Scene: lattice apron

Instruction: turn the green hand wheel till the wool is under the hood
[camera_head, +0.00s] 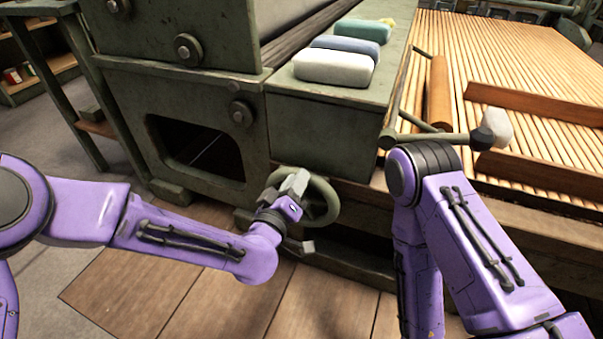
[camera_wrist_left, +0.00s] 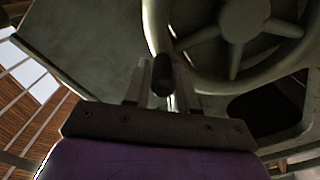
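The green hand wheel (camera_head: 331,203) is on the front of the green machine, partly hidden behind my left gripper (camera_head: 290,185). In the left wrist view the wheel's rim and spokes (camera_wrist_left: 240,25) fill the upper right. Its dark handle (camera_wrist_left: 162,72) stands between the two fingers of my left gripper (camera_wrist_left: 162,90), which look closed against its sides. I cannot tell which part is the hood. My right arm crosses the right side; its gripper is out of view.
White, blue and teal blocks (camera_head: 333,68) lie on the machine's green top (camera_head: 392,72). A brown roller (camera_head: 439,92) and a rod with a dark knob (camera_head: 482,138) are near the lattice. Brown rails (camera_head: 535,105) run across it. A wooden platform (camera_head: 160,285) covers the floor in front.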

